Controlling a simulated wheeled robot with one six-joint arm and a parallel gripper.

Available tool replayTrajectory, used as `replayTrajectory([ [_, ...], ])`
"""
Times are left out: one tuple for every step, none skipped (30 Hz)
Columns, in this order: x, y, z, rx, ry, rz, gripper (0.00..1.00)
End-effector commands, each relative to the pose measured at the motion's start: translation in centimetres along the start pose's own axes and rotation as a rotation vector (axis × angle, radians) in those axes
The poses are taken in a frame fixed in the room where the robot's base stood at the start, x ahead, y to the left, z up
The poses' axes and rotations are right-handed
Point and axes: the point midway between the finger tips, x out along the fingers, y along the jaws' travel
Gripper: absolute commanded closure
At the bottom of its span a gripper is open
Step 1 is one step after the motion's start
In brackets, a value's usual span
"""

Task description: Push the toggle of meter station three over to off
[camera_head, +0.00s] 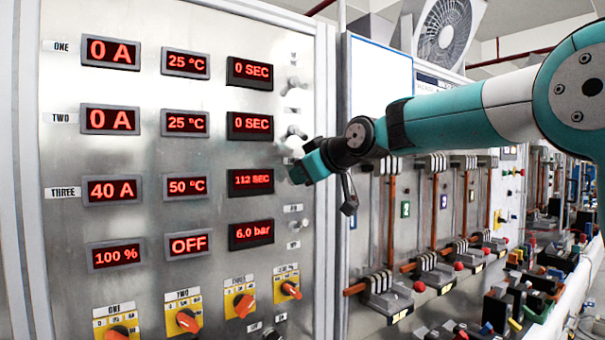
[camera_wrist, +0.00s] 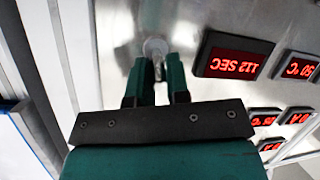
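The station three row of the panel has a "40 A" display (camera_head: 112,190), a "50 °C" display (camera_head: 186,187) and a "112 SEC" display (camera_head: 250,182). My gripper (camera_head: 298,173) is at the panel just right of the "112 SEC" display and hides the station three toggle in the head view. In the wrist view the picture is upside down; the toggle (camera_wrist: 157,66) stands in its round collar between my two fingertips (camera_wrist: 159,62). The fingers are apart with a gap around the lever. I cannot tell whether either finger touches it, nor which way it leans.
The station one toggle (camera_head: 293,85) and station two toggle (camera_head: 295,131) are above my gripper; another knob (camera_head: 295,226) is below. Orange rotary switches (camera_head: 187,320) line the panel's bottom. A second bench with red-knobbed breakers (camera_head: 420,286) stands at the right.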

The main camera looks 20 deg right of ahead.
Motion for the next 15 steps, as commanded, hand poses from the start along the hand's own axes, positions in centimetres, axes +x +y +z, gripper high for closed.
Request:
replayTrajectory([
  [0.0, 0.0, 0.0, 0.0, 0.0, 0.0, 1.0],
  [0.0, 0.0, 0.0, 0.0, 0.0, 0.0, 1.0],
  [0.0, 0.0, 0.0, 0.0, 0.0, 0.001, 1.0],
  [0.0, 0.0, 0.0, 0.0, 0.0, 0.001, 1.0],
  [0.0, 0.0, 0.1, 0.0, 0.001, 0.001, 1.0],
  [0.0, 0.0, 0.1, 0.0, 0.003, 0.002, 1.0],
  [0.0, 0.0, 0.2, 0.0, 0.006, 0.003, 1.0],
  [0.0, 0.0, 0.2, -0.001, 0.009, 0.004, 1.0],
  [0.1, -0.1, 0.3, -0.001, 0.015, 0.007, 1.0],
  [0.1, -0.1, 0.4, -0.002, 0.021, 0.009, 1.0],
  [0.1, -0.2, 0.6, -0.003, 0.028, 0.012, 1.0],
  [0.2, -0.2, 0.7, -0.004, 0.039, 0.017, 1.0],
  [0.2, -0.2, 0.8, -0.005, 0.05, 0.021, 1.0],
  [0.2, -0.3, 1.0, -0.006, 0.062, 0.026, 1.0],
  [0.3, -0.3, 1.1, -0.009, 0.079, 0.033, 1.0],
])
